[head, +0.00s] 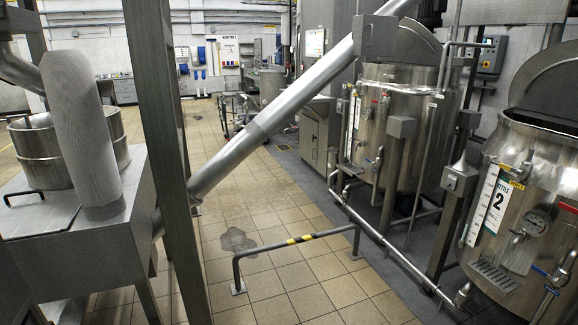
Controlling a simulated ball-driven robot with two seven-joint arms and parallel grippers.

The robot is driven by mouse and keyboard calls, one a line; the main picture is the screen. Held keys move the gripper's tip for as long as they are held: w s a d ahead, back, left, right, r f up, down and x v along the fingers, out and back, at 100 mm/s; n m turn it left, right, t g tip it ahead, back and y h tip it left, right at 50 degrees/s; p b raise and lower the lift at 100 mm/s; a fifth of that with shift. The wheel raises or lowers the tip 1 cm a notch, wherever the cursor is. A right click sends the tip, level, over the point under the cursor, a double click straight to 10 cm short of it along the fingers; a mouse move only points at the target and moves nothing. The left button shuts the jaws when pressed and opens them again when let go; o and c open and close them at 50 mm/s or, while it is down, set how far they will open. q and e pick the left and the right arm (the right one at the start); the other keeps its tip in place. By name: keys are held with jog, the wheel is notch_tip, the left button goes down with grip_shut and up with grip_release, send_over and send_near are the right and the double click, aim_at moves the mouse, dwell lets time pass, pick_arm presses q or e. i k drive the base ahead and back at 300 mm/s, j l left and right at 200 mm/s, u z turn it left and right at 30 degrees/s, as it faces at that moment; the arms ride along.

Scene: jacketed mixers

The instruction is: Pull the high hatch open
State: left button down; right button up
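Neither of my grippers shows in the head view. I cannot make out for sure which part is the high hatch. Two jacketed steel kettles stand on the right. The farther kettle (392,110) has a raised, half-round lid (405,42) at its top. The nearer kettle (520,215), marked with a 2, also has a raised lid (550,82), cut off by the right edge. On the left, an open-topped steel drum (50,150) sits on a grey metal housing (110,205) beside a pale upright sleeve (82,130).
A long slanted steel tube (260,125) crosses the middle. A dark steel post (160,110) stands at left. A low rail (300,242) with yellow-black tape and pipes border the kettles. Tiled floor (255,195) is open between, with a dark patch (237,241).

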aim_at(379, 34)
jog(key=i+j+z, duration=0.1)
jog(key=i+z, duration=0.2)
jog(key=i, duration=0.25)
jog(key=i+j+z, duration=0.3)
jog(key=i, duration=0.25)
jog(key=i+j+z, duration=0.35)
jog(key=i, duration=0.15)
jog(key=i+l, duration=0.05)
jog(key=l, duration=0.05)
